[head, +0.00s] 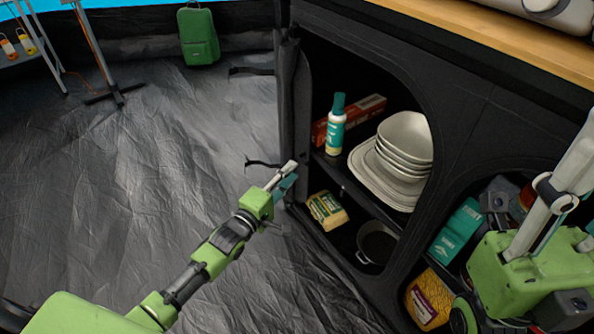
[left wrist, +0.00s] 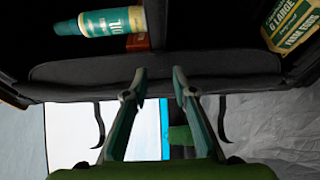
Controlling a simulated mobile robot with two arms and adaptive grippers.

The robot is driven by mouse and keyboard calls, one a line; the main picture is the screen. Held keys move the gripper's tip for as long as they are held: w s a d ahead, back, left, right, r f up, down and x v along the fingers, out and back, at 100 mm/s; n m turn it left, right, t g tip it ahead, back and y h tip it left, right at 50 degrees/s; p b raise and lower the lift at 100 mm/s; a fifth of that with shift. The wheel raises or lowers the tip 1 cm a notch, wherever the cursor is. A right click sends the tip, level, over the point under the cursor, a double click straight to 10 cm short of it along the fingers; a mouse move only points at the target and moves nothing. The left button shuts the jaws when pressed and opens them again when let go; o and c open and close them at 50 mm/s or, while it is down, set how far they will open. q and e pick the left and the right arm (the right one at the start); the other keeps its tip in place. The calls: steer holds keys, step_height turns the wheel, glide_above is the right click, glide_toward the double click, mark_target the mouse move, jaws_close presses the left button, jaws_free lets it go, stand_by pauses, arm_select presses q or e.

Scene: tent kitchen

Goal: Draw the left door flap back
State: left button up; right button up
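The left door flap (head: 284,95) is a dark fabric strip along the left side of the cabinet's left opening, which stands uncovered. Two dark straps, an upper one (head: 250,71) and a lower one (head: 262,164), stick out to its left. My left gripper (head: 290,172) is at the flap's lower part; I cannot tell whether it touches. Straps hang on both sides there.
The left opening holds a bottle (head: 336,125), stacked bowls (head: 407,135), plates (head: 372,175), an egg box (head: 326,210) and a pan (head: 377,243). A wooden counter (head: 500,35) tops the cabinet. A green suitcase (head: 198,37) stands at the back.

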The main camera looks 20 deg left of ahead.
mark_target(301, 161)
arm_select(q)
steer(key=shift+b+x, duration=0.7)
steer(key=shift+x, duration=1.55)
steer(key=shift+s, duration=0.1)
jaws_close()
steer(key=shift+a, duration=0.1)
